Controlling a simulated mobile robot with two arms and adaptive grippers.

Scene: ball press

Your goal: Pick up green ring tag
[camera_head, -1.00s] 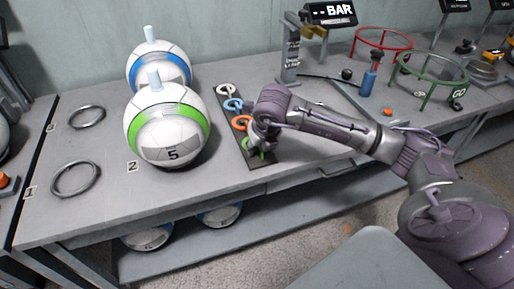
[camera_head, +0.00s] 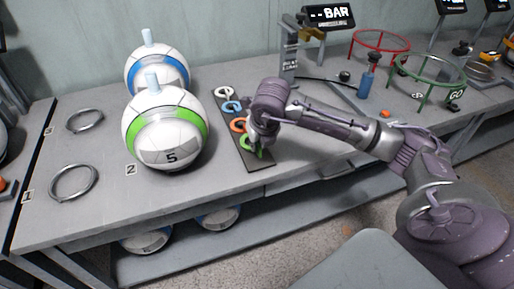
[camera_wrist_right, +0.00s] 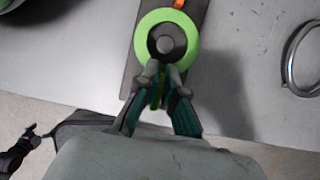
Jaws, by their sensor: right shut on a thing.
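The green ring tag (camera_head: 248,143) is at the near end of a dark strip (camera_head: 262,161) on the bench, partly hidden by my right gripper in the head view. In the right wrist view the green ring tag (camera_wrist_right: 147,23) is seen from above, around a dark round peg (camera_wrist_right: 166,40). My right gripper (camera_wrist_right: 161,88) is shut on the near edge of the tag, its fingers close together. In the head view my right gripper (camera_head: 257,140) stands over the strip's near end. My left gripper is not in view.
White (camera_head: 223,92), blue (camera_head: 231,106) and orange (camera_head: 238,125) tags lie farther along the strip. A green-striped ball (camera_head: 167,155) and a blue-striped ball (camera_head: 155,62) stand left of it. Metal rings (camera_head: 52,184) lie at the left. Green (camera_head: 424,101) and red (camera_head: 357,36) ring stands are at the right.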

